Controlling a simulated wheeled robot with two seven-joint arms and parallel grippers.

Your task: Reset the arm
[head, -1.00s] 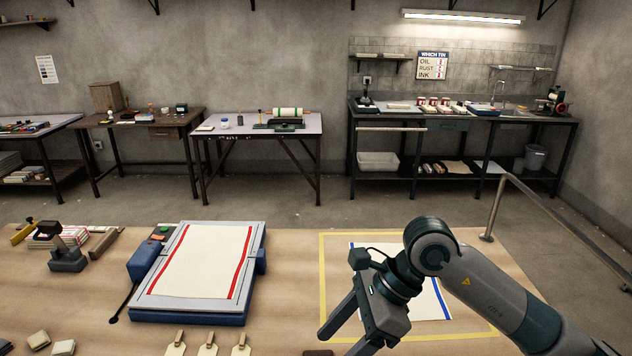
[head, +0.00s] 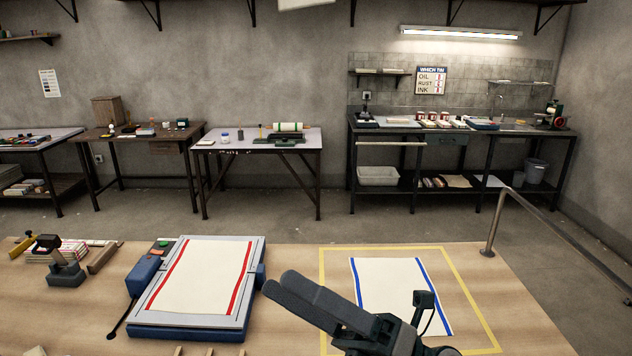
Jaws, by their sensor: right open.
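My right gripper (head: 290,300) is in the lower middle of the head view, above the front of the wooden table (head: 530,315). Its fingers point left and up and overlap in this view, and it holds nothing that I can see. A cream cloth with red side stripes (head: 205,275) lies flat on a blue and grey platen (head: 190,333) left of the gripper. A cream cloth with blue side stripes (head: 388,285) lies inside a yellow taped square (head: 462,275), partly hidden by my gripper. My left gripper is not in view.
A black stamp-like tool (head: 65,270), stacked striped cloths (head: 45,252) and a brown block (head: 103,258) stand at the table's left. A metal rail (head: 493,225) rises at the right edge. Bare table lies right of the taped square.

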